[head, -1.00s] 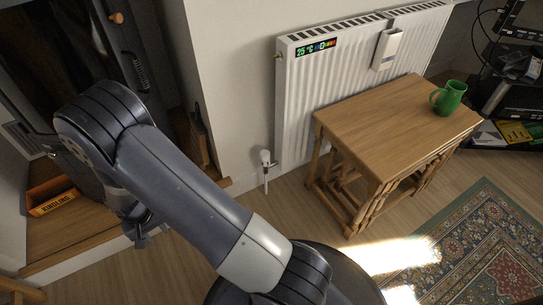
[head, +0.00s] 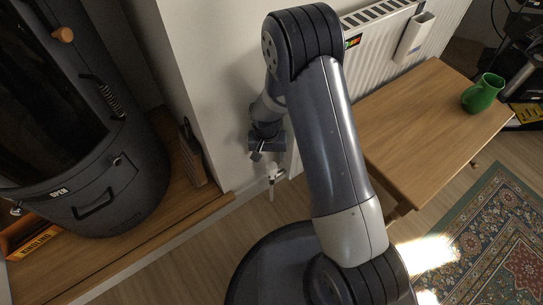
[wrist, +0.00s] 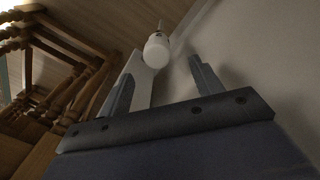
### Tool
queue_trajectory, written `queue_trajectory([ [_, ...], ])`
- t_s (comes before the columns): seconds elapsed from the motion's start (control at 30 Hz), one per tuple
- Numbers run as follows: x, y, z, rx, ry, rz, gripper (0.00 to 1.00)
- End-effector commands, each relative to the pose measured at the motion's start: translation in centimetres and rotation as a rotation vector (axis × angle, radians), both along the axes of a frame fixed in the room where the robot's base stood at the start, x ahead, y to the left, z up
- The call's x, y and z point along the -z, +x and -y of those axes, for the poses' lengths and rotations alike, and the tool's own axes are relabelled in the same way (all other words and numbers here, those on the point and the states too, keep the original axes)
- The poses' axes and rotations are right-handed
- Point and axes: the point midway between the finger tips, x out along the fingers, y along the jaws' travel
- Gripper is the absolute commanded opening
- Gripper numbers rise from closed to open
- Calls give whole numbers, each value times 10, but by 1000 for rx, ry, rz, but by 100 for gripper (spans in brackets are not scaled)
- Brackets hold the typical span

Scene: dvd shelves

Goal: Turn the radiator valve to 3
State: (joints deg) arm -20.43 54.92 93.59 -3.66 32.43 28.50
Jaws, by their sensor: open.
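The radiator valve (head: 274,172) is a small white head on a thin pipe by the radiator's lower left end. In the wrist view the white valve head (wrist: 156,50) shows ahead, between and just beyond the two fingertips. My gripper (head: 257,154) is open and empty, above the valve in the head view. Its two fingers (wrist: 164,66) stand apart in the wrist view, with no visible contact. The number marks on the valve cannot be read. The white radiator (head: 385,38) is partly hidden behind my arm.
A wooden table (head: 430,118) with a green mug (head: 483,93) stands before the radiator. A dark stove (head: 95,185) and a kindling box (head: 36,243) are at left. The wall (head: 215,80) is close beside my gripper. A patterned rug (head: 490,240) lies at lower right.

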Motion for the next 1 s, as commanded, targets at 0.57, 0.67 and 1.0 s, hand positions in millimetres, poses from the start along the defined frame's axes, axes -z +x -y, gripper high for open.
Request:
queue_trajectory([
  [0.57,96,-1,4,1,-1,-2,62],
  [0.67,102,-1,4,1,-1,-1,62],
  [1.0,104,-1,4,0,0,-1,62],
])
